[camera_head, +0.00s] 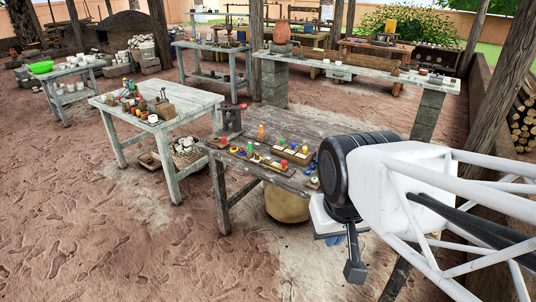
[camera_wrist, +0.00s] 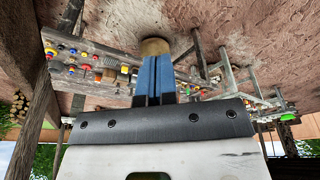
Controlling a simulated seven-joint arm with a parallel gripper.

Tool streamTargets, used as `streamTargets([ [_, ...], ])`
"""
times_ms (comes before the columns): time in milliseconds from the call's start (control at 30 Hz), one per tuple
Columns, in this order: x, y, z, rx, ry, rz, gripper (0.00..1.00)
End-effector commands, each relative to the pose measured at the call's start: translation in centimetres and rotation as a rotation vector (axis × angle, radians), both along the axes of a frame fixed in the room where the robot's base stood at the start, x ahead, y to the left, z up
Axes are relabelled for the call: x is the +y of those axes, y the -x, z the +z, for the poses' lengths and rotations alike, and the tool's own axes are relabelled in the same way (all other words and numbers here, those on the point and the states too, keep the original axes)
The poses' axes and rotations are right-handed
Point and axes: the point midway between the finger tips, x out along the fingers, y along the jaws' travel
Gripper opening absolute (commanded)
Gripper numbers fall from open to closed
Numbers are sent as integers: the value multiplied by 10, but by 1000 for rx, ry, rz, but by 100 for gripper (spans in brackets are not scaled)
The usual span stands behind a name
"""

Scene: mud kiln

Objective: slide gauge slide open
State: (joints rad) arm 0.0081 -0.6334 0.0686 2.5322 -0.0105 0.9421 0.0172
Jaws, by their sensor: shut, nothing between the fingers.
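My gripper (camera_head: 335,240) hangs at the right front of the near dark wooden table (camera_head: 287,121), apart from the things on it. In the wrist view its blue fingers (camera_wrist: 155,80) are closed together with nothing between them. On the table lie a long board with small coloured knobs (camera_head: 247,156) and a wooden block with red, green and yellow knobs (camera_head: 292,154). A dark upright frame (camera_head: 231,121) stands at the table's left back corner. I cannot tell which thing is the slide gauge. The arm hides the table's right end.
A pale table (camera_head: 181,101) with jars and tools stands left of the dark table. A long grey bench (camera_head: 371,75) on block piers stands behind. A round tan thing (camera_head: 287,206) sits under the dark table. The dirt floor at the front left is clear.

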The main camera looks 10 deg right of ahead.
Motion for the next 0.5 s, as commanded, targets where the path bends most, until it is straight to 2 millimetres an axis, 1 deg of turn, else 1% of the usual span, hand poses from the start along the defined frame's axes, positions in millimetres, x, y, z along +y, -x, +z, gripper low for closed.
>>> streamTargets([
  [467, 0, 0, 0, 0, 0, 0, 0],
  [500, 0, 0, 0, 0, 0, 0, 6],
])
